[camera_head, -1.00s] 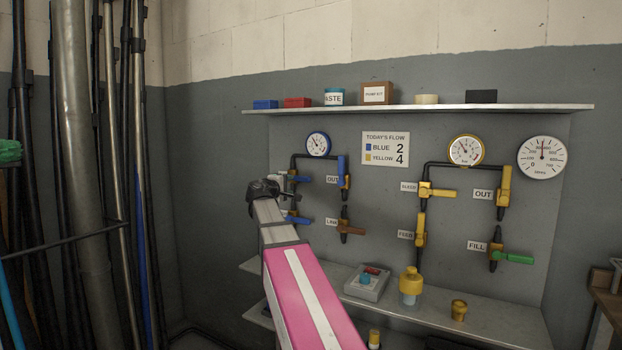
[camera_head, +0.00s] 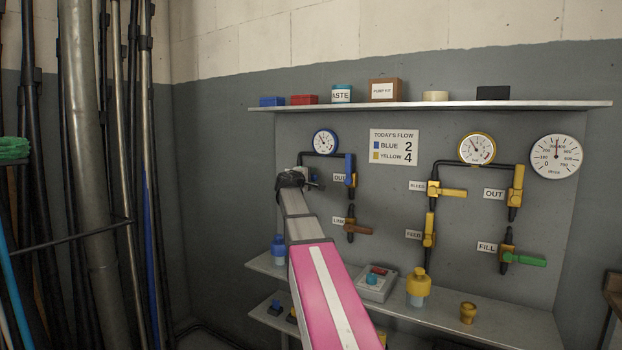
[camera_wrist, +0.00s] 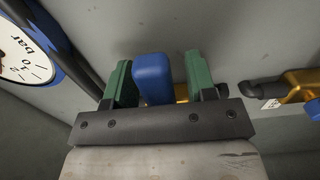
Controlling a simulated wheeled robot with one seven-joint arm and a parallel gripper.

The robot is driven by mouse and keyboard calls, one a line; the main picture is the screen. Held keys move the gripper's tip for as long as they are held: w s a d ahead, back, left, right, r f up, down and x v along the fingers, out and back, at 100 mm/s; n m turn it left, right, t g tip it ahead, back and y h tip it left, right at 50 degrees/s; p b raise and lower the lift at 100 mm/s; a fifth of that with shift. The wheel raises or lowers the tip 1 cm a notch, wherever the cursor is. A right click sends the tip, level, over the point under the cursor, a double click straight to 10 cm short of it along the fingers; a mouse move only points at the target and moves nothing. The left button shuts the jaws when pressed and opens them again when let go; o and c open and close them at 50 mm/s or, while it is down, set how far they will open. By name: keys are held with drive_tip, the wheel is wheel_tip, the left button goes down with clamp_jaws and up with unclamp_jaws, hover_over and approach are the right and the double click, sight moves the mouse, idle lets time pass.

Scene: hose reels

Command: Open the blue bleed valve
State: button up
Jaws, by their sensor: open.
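In the wrist view a blue handle (camera_wrist: 153,78) stands between my gripper's two green fingers (camera_wrist: 158,72), with a gap on its right side and little or none on its left. A brass valve body (camera_wrist: 182,92) shows partly behind it. The fingers are open and I cannot tell whether either touches the handle. In the head view my gripper (camera_head: 302,181) is at the left pipe of the blue circuit, below the blue gauge (camera_head: 325,142). My gripper and arm hide the bleed valve and its label there. The blue OUT valve handle (camera_head: 349,163) points up, just to the right.
The yellow valves (camera_head: 447,191) are further right. The upper shelf (camera_head: 440,105) runs above; the lower shelf (camera_head: 485,315) holds a yellow bottle (camera_head: 418,288). Pipes and hoses (camera_head: 90,170) stand at the left.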

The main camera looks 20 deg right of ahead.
drive_tip(key=shift+w+d, duration=0.1)
drive_tip(key=shift+d, duration=0.05)
drive_tip(key=shift+c, duration=0.3)
clamp_jaws()
